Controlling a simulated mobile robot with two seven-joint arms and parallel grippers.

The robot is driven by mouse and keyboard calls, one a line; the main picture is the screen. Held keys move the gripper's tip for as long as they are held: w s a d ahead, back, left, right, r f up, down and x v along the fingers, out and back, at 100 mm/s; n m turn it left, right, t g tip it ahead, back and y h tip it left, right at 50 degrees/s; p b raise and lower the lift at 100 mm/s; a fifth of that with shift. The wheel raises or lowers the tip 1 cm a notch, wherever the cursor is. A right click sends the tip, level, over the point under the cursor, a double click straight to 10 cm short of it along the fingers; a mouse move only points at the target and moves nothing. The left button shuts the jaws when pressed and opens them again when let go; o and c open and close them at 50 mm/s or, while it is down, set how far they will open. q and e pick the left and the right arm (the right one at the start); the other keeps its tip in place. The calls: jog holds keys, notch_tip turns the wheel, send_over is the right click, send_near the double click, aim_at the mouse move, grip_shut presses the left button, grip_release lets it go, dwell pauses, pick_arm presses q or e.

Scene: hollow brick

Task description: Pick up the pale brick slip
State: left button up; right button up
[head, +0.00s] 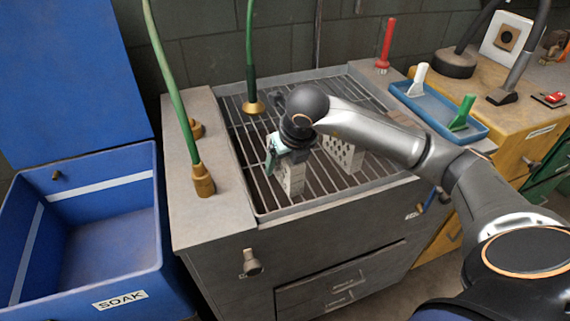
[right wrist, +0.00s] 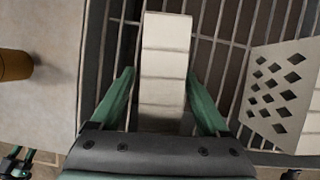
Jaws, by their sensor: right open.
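A pale brick slip (right wrist: 165,45) shows in the right wrist view as a long off-white piece with several cross lines, on the metal grate. In the head view it is the pale block (head: 292,181) below my right gripper (head: 281,160), partly hidden by it. In the right wrist view the green fingers of my right gripper (right wrist: 161,76) are spread, one on each side of the slip. Whether they touch it I cannot tell.
A grey brick with diamond holes (right wrist: 278,92) stands right of the slip on the grate (head: 262,199); it also shows in the head view (head: 343,155). Green hoses with brass ends (head: 203,180) stand at the left. A blue SOAK bin (head: 130,290) and a blue tray (head: 412,101) flank the bench.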

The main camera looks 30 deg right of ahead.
grip_shut()
dwell(0.7)
